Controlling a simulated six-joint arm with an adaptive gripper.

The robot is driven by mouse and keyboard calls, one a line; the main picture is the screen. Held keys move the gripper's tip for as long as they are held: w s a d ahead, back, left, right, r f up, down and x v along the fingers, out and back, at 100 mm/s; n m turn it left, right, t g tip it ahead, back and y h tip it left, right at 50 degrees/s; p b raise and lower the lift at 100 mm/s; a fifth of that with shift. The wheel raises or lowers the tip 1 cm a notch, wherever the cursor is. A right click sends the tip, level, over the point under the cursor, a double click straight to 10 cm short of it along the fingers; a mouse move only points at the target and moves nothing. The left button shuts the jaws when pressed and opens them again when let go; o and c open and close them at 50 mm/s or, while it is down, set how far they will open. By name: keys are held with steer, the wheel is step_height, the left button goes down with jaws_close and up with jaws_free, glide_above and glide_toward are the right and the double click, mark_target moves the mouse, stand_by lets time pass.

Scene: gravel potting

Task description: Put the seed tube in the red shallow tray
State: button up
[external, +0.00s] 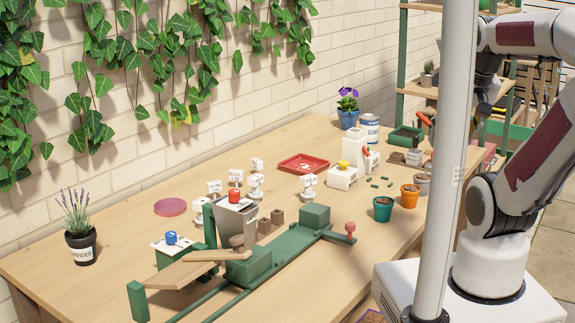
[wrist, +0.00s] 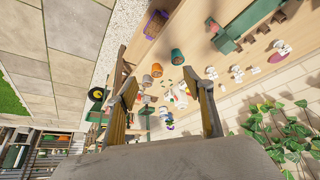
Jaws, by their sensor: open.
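The red shallow tray (external: 303,163) lies flat on the wooden table, toward the wall side, with small pale marks or bits inside it. Several small dark green cylinders (external: 374,184) lie on the table right of a white box; I cannot tell whether one is the seed tube. My gripper (wrist: 170,79) is open, its two fingers wide apart with nothing held between them. The tray is not clearly seen in the wrist view.
Teal (external: 383,209) and orange (external: 410,196) pots stand near the table's front edge. A white block with a yellow knob (external: 343,176), a green tray (external: 405,137) and a tin (external: 370,130) are nearby. A green rail fixture (external: 290,244) fills the front; a pale pole (external: 445,160) rises at right.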

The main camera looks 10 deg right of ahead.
steer(key=w+d+r+n+t+h, duration=0.1)
steer(key=w+d, duration=0.2)
steer(key=w, duration=0.6)
steer(key=w+d+r+n+t+h, duration=0.1)
steer(key=w+d+t, duration=0.1)
steer(key=w, duration=0.7)
steer(key=w+a+f+n+t+y, duration=0.1)
steer(key=w+f+n, duration=0.1)
steer(key=w, duration=0.6)
steer(key=w+a+f+n+t+y, duration=0.1)
steer(key=w+a+n, duration=0.1)
steer(key=w, duration=0.6)
steer(key=w+a+f+n+y, duration=0.2)
steer(key=w+a+f+y, duration=0.1)
steer(key=w+a+f, duration=0.15)
steer(key=n+g+y, duration=0.6)
steer(key=y, duration=0.3)
glide_toward(307, 181)
steer(key=f, duration=0.1)
steer(key=w+f, duration=0.1)
steer(key=f, duration=0.1)
steer(key=w+a+f, duration=0.1)
steer(key=shift+w+f, duration=0.1)
steer(key=shift+f, duration=0.2)
